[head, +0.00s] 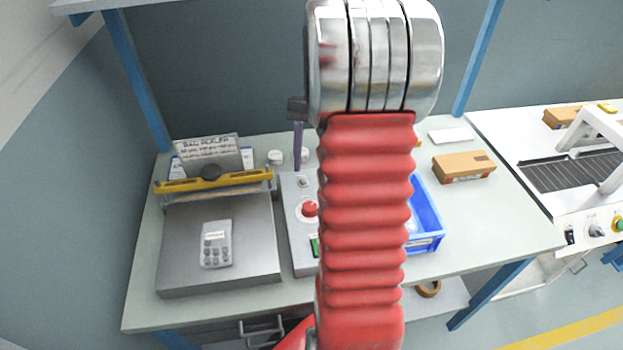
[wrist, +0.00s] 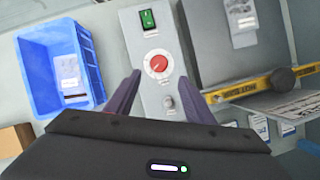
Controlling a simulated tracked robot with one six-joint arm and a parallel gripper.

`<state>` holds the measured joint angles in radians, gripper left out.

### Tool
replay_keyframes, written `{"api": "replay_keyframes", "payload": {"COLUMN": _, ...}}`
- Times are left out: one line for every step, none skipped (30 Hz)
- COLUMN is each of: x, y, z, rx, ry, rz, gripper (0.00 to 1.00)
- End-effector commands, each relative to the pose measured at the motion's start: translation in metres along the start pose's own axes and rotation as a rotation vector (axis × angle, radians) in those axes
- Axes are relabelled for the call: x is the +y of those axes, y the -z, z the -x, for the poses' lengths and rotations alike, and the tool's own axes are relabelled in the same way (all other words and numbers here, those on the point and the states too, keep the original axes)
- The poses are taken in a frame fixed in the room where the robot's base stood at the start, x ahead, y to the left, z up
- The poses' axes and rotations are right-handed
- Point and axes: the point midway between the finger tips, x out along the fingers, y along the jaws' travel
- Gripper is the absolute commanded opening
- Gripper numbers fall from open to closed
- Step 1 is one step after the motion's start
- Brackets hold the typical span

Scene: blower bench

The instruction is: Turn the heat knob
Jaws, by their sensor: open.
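The heat knob is a round red knob on a pale ring. It sits on the top of a grey control box (wrist: 140,45), and in the wrist view the knob (wrist: 158,64) lies ahead of and between my fingers. In the head view the knob (head: 309,209) shows just left of my red-sleeved arm, which hides the right part of the box. My gripper (wrist: 164,82) is open and empty, its two dark fingers spread on either side of the box's lower part. I cannot tell the height of the fingers above the box.
A green switch (wrist: 147,18) and a small grey button (wrist: 168,101) share the box. A blue bin (wrist: 60,65) stands beside it. A grey machine with a yellow bar (head: 213,182) stands on the other side. A cardboard box (head: 463,166) lies at the bench's right.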

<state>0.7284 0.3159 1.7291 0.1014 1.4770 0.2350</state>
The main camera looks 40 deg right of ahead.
Motion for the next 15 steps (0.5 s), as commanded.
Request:
{"api": "replay_keyframes", "payload": {"x": 0.000, "y": 0.000, "z": 0.009, "rx": 0.002, "ry": 0.000, "rz": 0.000, "gripper": 0.48}}
{"api": "replay_keyframes", "payload": {"x": 0.000, "y": 0.001, "z": 0.013, "rx": 0.003, "ry": 0.001, "rz": 0.000, "gripper": 0.48}}
{"api": "replay_keyframes", "payload": {"x": 0.000, "y": 0.001, "z": 0.018, "rx": 0.001, "ry": 0.000, "rz": 0.000, "gripper": 0.48}}
{"api": "replay_keyframes", "payload": {"x": 0.000, "y": 0.001, "z": 0.021, "rx": 0.001, "ry": 0.000, "rz": 0.000, "gripper": 0.48}}
{"api": "replay_keyframes", "payload": {"x": -0.001, "y": 0.001, "z": 0.024, "rx": 0.002, "ry": 0.001, "rz": 0.000, "gripper": 0.48}}
{"api": "replay_keyframes", "payload": {"x": -0.001, "y": 0.001, "z": 0.028, "rx": 0.001, "ry": 0.000, "rz": 0.000, "gripper": 0.48}}
{"api": "replay_keyframes", "payload": {"x": -0.001, "y": 0.000, "z": 0.029, "rx": 0.000, "ry": 0.000, "rz": 0.000, "gripper": 0.48}}
{"api": "replay_keyframes", "payload": {"x": -0.001, "y": 0.000, "z": 0.031, "rx": 0.000, "ry": 0.000, "rz": 0.000, "gripper": 0.48}}
{"api": "replay_keyframes", "payload": {"x": -0.001, "y": 0.000, "z": 0.032, "rx": 0.000, "ry": 0.000, "rz": 0.000, "gripper": 0.48}}
{"api": "replay_keyframes", "payload": {"x": -0.001, "y": 0.000, "z": 0.033, "rx": 0.000, "ry": 0.000, "rz": 0.000, "gripper": 0.48}}
{"api": "replay_keyframes", "payload": {"x": -0.001, "y": 0.000, "z": 0.034, "rx": 0.000, "ry": 0.000, "rz": 0.000, "gripper": 0.48}}
{"api": "replay_keyframes", "payload": {"x": -0.001, "y": 0.000, "z": 0.034, "rx": 0.000, "ry": 0.000, "rz": 0.000, "gripper": 0.48}}
{"api": "replay_keyframes", "payload": {"x": -0.001, "y": 0.000, "z": 0.034, "rx": 0.000, "ry": 0.000, "rz": 0.000, "gripper": 0.48}}
{"api": "replay_keyframes", "payload": {"x": -0.001, "y": 0.000, "z": 0.034, "rx": 0.000, "ry": 0.000, "rz": 0.000, "gripper": 0.48}}
{"api": "replay_keyframes", "payload": {"x": -0.001, "y": 0.000, "z": 0.034, "rx": 0.000, "ry": 0.000, "rz": 0.000, "gripper": 0.48}}
